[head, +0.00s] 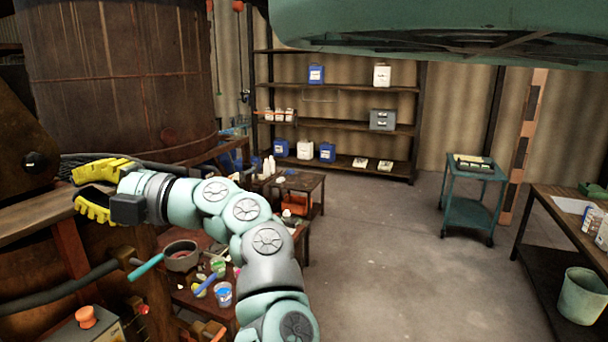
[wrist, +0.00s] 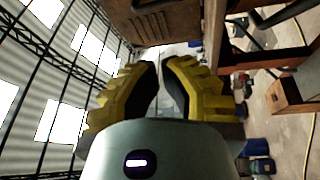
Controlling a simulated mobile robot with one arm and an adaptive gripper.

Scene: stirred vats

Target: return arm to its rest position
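My gripper (head: 77,190) is at the left in the head view, at the end of my arm (head: 245,207), which reaches up and to the left from the bottom middle. Its two yellow fingers are apart, with nothing seen between them. In the wrist view the fingers (wrist: 162,66) curve toward each other with an empty gap between the tips. The gripper is close to a wooden ledge (head: 35,213) beside the large vat (head: 118,75). I cannot tell whether it touches the ledge.
A low table with a dark pot (head: 181,255) and small paint cups (head: 223,293) lies beside and below my arm. An orange-red button box (head: 86,317) is at lower left. Shelves (head: 340,124) stand at the back, a teal cart (head: 470,216) at right. The middle floor is clear.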

